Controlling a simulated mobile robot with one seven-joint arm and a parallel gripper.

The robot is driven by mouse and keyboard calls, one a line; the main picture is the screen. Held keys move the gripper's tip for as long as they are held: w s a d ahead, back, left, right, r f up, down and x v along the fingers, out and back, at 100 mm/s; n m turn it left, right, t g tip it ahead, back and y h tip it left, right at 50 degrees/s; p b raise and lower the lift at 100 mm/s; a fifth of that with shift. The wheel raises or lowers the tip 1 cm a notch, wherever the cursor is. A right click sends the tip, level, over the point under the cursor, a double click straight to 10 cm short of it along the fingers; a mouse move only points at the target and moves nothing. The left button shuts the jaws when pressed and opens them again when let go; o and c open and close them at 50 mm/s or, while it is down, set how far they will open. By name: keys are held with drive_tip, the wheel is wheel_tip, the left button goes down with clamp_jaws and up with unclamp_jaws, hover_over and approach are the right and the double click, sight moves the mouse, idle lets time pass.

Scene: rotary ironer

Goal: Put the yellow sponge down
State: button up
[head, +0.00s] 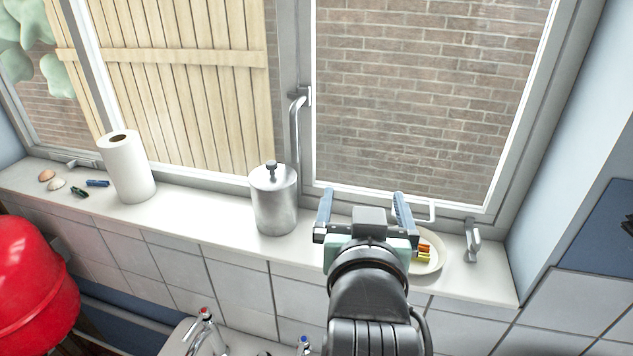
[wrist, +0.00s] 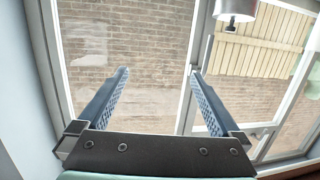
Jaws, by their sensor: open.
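My gripper (head: 363,203) is open above the white windowsill, in front of the right window pane. In the wrist view my gripper (wrist: 159,74) has its two blue ridged fingers spread with nothing between them. I cannot make out a yellow sponge for certain in either view. A pale plate (head: 436,262) on the sill, just right of my gripper, holds small red, orange and yellow-green pieces (head: 423,250). My gripper hides the plate's left part.
A metal canister (head: 273,200) stands on the sill (head: 205,208) left of my gripper, with a paper roll (head: 127,168) farther left. A tap (head: 206,330) and a red round object (head: 35,285) are below.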

drive_tip(key=s+a+r+t, duration=0.2)
drive_tip(key=s+r+t, duration=0.2)
drive_tip(key=r, duration=0.6)
drive_tip(key=s+a+r+t+y, duration=0.1)
drive_tip(key=s+r+t, duration=0.3)
drive_tip(key=r, duration=0.6)
drive_tip(key=s+a+r+n+t, duration=0.1)
drive_tip(key=s+a+r+t, duration=0.2)
drive_tip(key=r, duration=0.7)
drive_tip(key=shift+s+r+t+y, duration=0.3)
drive_tip(key=shift+s+t, duration=0.1)
drive_tip(key=shift+s, duration=0.5)
drive_tip(key=shift+a, duration=0.1)
